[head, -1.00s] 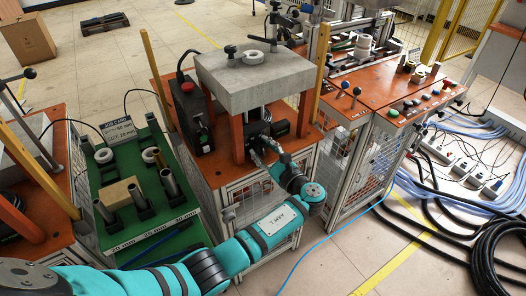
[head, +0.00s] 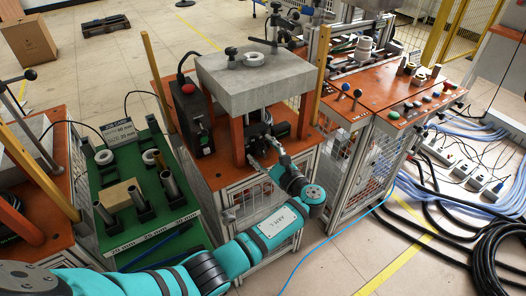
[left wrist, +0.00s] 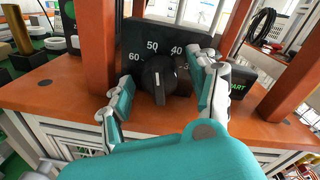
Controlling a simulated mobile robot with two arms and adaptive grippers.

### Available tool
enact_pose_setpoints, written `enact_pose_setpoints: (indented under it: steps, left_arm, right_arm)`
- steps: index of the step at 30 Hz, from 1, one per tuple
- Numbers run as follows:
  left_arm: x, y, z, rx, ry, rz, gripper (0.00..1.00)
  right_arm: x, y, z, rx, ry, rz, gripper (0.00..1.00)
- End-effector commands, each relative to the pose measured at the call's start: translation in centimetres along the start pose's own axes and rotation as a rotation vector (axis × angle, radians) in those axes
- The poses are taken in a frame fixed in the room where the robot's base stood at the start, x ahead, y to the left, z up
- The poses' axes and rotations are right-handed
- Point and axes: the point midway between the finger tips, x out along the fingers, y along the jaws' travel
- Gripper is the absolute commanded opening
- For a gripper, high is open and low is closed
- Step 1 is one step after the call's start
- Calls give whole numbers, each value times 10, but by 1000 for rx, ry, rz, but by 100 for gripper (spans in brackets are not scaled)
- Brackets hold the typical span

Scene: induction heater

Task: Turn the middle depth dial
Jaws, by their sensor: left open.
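The depth dial (left wrist: 158,76) is a black round knob on a dark panel (left wrist: 140,40) marked 60, 50 and 40, under the middle machine (head: 250,85). A ridge or pointer on it stands close to upright, near the 50 mark. My left gripper (left wrist: 168,76) is open, one finger on each side of the dial; contact is not clear. In the head view, my left gripper (head: 264,150) reaches between the orange posts, and the dial is small and partly hidden. My right gripper is not in view.
Orange posts (left wrist: 97,45) flank the dial. A black control box with a red button (head: 188,88) stands left of the machine. A green bench (head: 120,176) with tubes and rings lies further left.

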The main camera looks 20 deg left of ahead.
Motion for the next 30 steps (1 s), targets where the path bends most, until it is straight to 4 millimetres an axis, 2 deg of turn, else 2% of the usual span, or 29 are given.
enact_pose_setpoints:
  steps: [4, 12, 15, 19, 27, 29, 30]
  left_arm:
    - [-13, 0, -1, 0, 3, -1, 60]
    - [-57, 0, -1, 0, 3, -1, 60]
    - [-68, 0, 0, 0, 1, 0, 60]
    - [-74, 0, 0, 0, 0, 1, 60]
    - [-74, 1, -1, 1, 2, 0, 60]
    - [-73, 5, -7, 4, 17, 3, 60]
    - [-72, 12, -17, 6, 42, 6, 60]
  right_arm:
    - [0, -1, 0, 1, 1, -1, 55]
    - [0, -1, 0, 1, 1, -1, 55]
    - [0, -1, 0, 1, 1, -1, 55]
    - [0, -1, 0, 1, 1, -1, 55]
    - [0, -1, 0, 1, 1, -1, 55]
    - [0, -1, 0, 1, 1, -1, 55]
    - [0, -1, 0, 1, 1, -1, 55]
